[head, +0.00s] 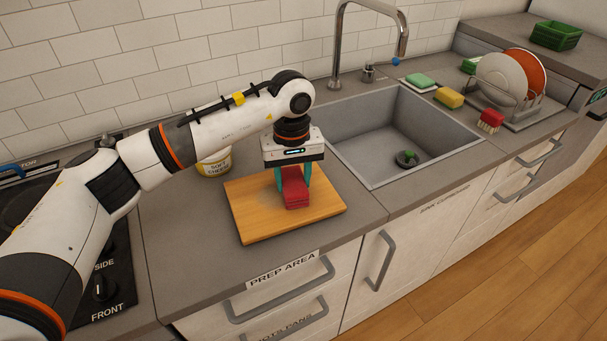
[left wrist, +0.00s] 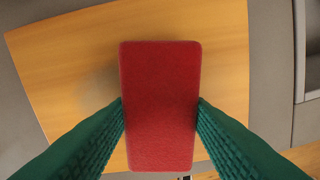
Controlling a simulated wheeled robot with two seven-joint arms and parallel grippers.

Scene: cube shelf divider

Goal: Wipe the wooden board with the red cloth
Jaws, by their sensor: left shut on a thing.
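The wooden board (head: 260,220) lies on the grey counter left of the sink; it also fills much of the left wrist view (left wrist: 60,70). The folded red cloth (head: 296,195) is over the right middle part of the board; in the left wrist view the cloth (left wrist: 160,105) is a red block. My left gripper (head: 293,178) points down with its green fingers shut on the two sides of the cloth. Whether the cloth touches the board I cannot tell. My right gripper is in neither view.
A white and yellow tub (head: 215,164) stands just behind the board, partly hidden by my arm. The sink (head: 365,140) is to the right. Sponges (head: 449,98), a red brush (head: 491,119) and a dish rack with plates (head: 500,80) stand beyond it. The stove is at left.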

